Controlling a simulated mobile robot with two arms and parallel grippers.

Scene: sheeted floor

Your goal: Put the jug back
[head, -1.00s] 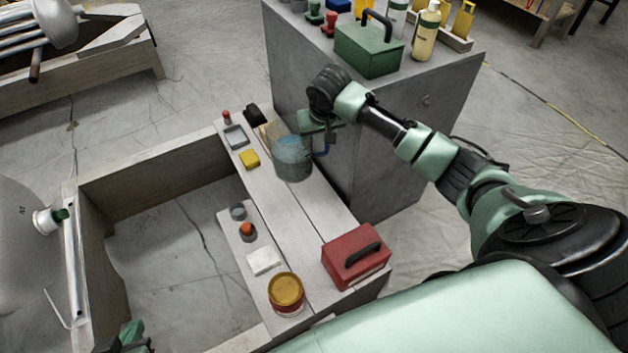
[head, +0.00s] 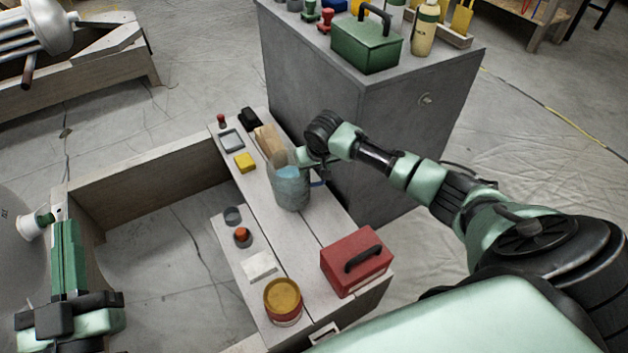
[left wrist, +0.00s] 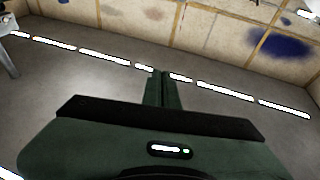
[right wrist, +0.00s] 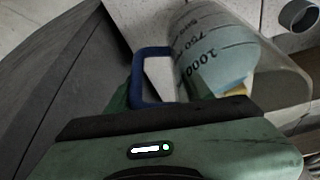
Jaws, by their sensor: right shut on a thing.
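The jug (head: 291,188) is a clear measuring jug with a blue handle (head: 318,182) and bluish contents. It looks about upright at the bench; I cannot tell whether its base touches the top. My right gripper (head: 314,165) is at its handle side and shut on the handle. The right wrist view shows the jug (right wrist: 215,50) with volume marks and the blue handle (right wrist: 150,75) at the fingers. My left gripper (head: 63,230) is far left, away from the jug. Its fingers (left wrist: 160,85) look together and empty in the left wrist view.
The bench (head: 322,225) carries a red toolbox (head: 356,262), a yellow-topped tin (head: 283,301), a yellow block (head: 245,162), a wooden block (head: 268,140) and a grey tray (head: 231,139). A grey cabinet (head: 370,115) with a green toolbox (head: 366,42) stands close behind the jug.

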